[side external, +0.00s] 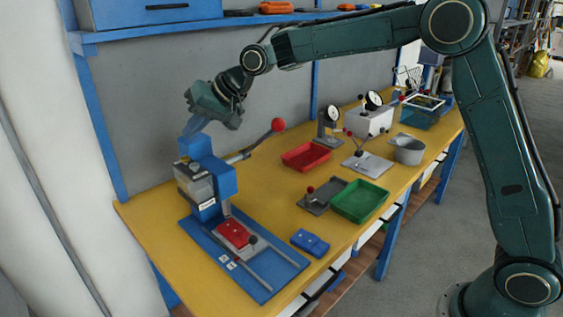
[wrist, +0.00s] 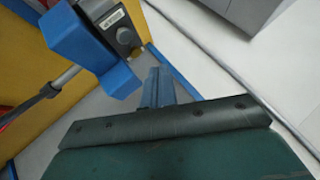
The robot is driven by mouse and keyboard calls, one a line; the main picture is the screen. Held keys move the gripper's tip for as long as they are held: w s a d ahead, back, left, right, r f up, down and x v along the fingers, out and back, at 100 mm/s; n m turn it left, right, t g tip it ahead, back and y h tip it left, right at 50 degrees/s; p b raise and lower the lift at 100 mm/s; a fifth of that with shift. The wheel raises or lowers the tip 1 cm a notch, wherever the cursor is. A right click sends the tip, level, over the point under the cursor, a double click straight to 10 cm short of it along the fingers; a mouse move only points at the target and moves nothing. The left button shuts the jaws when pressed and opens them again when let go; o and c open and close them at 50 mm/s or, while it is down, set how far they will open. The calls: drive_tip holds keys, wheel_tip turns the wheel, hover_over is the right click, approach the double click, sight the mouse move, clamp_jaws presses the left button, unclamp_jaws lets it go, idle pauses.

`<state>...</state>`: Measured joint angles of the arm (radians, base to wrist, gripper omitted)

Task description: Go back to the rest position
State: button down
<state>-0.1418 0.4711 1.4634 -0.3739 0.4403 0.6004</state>
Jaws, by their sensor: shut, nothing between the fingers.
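My gripper (side external: 191,124) is above the blue head of the plastic welder (side external: 208,180) at the left end of the bench. Its fingers are shut with nothing between them, pointing down and to the left. In the wrist view the gripper fingers (wrist: 157,88) show as a narrow blue-grey pair beyond the dark gripper body. The blue welder head (wrist: 92,45) is to their left in that view. In the side view I cannot tell whether the fingertips touch the welder or are just behind it.
The welder's red-knobbed lever (side external: 277,125) sticks up to the right. A red part (side external: 233,233) sits on the blue base plate (side external: 265,286). A blue part (side external: 310,242), a green tray (side external: 360,200) and a red tray (side external: 306,156) are on the yellow bench. A blue shelf (side external: 150,32) is above.

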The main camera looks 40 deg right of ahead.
drive_tip(key=s+d+r+h, duration=0.1)
drive_tip(key=s+d+r, duration=0.15)
drive_tip(key=s, duration=0.35)
drive_tip(key=s+d+r+n+h, duration=0.1)
drive_tip(key=s+d+r, duration=0.1)
drive_tip(key=s+d, duration=0.35)
drive_tip(key=s+d+r+h, duration=0.1)
drive_tip(key=s+d+r, duration=0.1)
drive_tip(key=s, duration=0.6)
drive_tip(key=s+d+f, duration=0.2)
drive_tip(key=s, duration=0.5)
drive_tip(key=s+d+f+g+h, duration=0.1)
drive_tip(key=s+d+f, duration=0.1)
drive_tip(key=s, duration=0.6)
drive_tip(key=s+d+f+h, duration=0.1)
drive_tip(key=s+d+f, duration=0.2)
drive_tip(key=s, duration=0.4)
drive_tip(key=shift+s+d+n+g, duration=0.25)
drive_tip(key=shift+s+n+g, duration=0.1)
drive_tip(key=shift+n+g, duration=0.05)
